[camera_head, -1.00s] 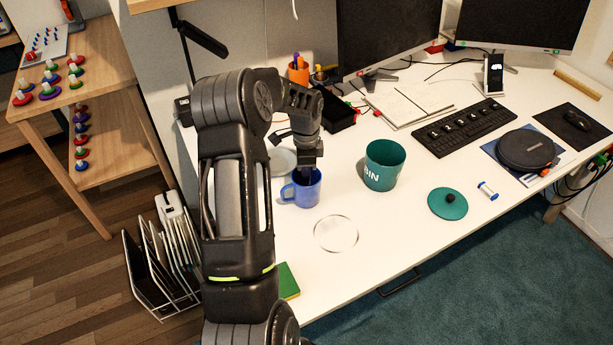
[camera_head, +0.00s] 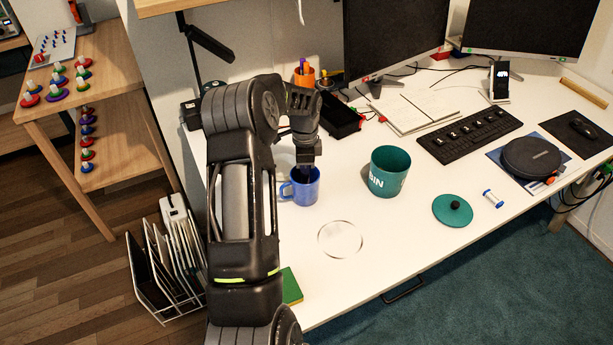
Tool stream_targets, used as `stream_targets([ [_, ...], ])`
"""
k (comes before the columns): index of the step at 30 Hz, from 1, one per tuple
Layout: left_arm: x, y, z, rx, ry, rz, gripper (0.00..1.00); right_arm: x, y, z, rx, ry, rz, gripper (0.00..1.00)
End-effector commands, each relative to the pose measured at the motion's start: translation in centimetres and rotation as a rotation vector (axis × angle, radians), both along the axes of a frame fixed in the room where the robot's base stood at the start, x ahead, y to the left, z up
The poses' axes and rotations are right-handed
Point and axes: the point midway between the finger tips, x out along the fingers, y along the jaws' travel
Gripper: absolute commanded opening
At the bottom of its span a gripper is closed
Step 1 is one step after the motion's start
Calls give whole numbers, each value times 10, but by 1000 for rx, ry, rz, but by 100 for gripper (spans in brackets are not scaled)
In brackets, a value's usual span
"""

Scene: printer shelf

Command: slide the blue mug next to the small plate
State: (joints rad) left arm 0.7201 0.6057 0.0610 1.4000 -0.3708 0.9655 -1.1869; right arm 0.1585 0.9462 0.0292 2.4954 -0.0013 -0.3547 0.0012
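The blue mug (camera_head: 301,190) stands upright on the white desk, its handle to the left. My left gripper (camera_head: 305,174) points down at the mug, with its fingertips reaching into or behind the mug's rim. Whether the fingers are apart or closed on the mug wall is hidden. A pale small plate (camera_head: 284,165) lies just behind and left of the mug, partly covered by my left arm. I cannot tell whether mug and plate touch. My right gripper is not in view.
A teal bin (camera_head: 388,171) stands right of the mug, with a teal lid (camera_head: 453,209) farther right. A black box (camera_head: 340,119) sits behind.

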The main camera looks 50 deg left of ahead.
Motion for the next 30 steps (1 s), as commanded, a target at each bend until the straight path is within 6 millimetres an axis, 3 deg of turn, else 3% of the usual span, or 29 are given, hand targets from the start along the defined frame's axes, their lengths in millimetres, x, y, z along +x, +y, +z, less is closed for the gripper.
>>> stream_targets([
  [5, 0, 0, 0, 1, -1, 0, 0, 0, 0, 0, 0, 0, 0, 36],
  [15, 0, 0, 0, 0, 0, 0, 29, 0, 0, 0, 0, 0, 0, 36],
  [25, 0, 0, 1, 1, -1, 0, 29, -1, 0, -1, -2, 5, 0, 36],
  [30, 1, 1, 18, 2, -3, 0, 29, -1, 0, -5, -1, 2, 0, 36],
])
